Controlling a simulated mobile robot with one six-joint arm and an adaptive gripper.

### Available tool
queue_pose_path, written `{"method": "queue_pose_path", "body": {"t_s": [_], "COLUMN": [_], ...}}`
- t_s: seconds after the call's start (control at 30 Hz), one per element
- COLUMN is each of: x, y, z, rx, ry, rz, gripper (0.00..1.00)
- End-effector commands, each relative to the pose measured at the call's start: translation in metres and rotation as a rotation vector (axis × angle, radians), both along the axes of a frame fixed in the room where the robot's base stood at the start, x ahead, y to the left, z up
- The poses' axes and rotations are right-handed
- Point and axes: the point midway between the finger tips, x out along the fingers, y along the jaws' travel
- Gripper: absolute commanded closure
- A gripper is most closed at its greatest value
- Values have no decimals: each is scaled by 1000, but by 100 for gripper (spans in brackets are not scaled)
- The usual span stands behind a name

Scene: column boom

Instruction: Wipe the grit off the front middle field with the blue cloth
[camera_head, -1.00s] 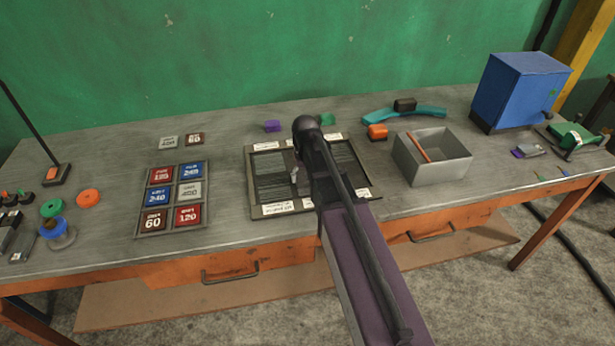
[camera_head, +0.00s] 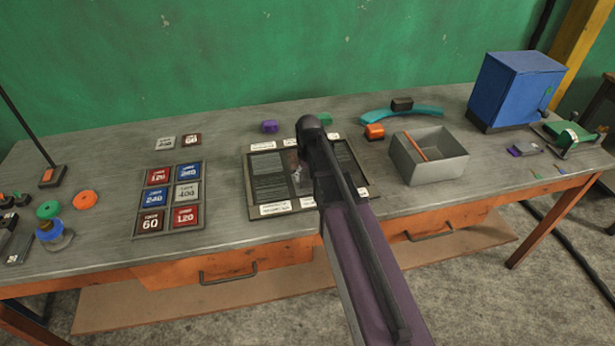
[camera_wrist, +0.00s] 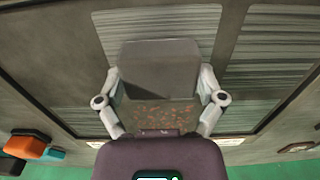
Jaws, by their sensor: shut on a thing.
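The panel (camera_head: 249,200) with dark striped fields and white labels lies on the bench. My gripper (camera_wrist: 160,85) is over it, with one finger on each side of a plain grey block-like thing (camera_wrist: 160,65), and is shut on it. No blue shows on this thing, and I see no separate blue cloth. Orange-brown grit (camera_wrist: 158,114) shows between the fingers, beside the grey thing, on the palm side. Whether the grey thing touches the panel is hard to tell. In the head view my arm hides most of the gripper and the panel's middle.
An open grey box (camera_head: 428,160) with an orange stick stands right of the panel. A rack of numbered tiles (camera_head: 171,197) lies to the left. A blue cabinet (camera_head: 515,90) stands far right.

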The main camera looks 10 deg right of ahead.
Motion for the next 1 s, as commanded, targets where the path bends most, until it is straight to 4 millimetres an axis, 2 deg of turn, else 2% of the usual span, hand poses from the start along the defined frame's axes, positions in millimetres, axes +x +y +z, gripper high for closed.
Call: {"method": "queue_pose_path", "body": {"t_s": [0.27,1.0], "x": [0,0], "y": [-1,-1], "z": [7,78], "rx": [-4,-2], "ry": [0,0], "rz": [-1,-1], "gripper": [60,60]}}
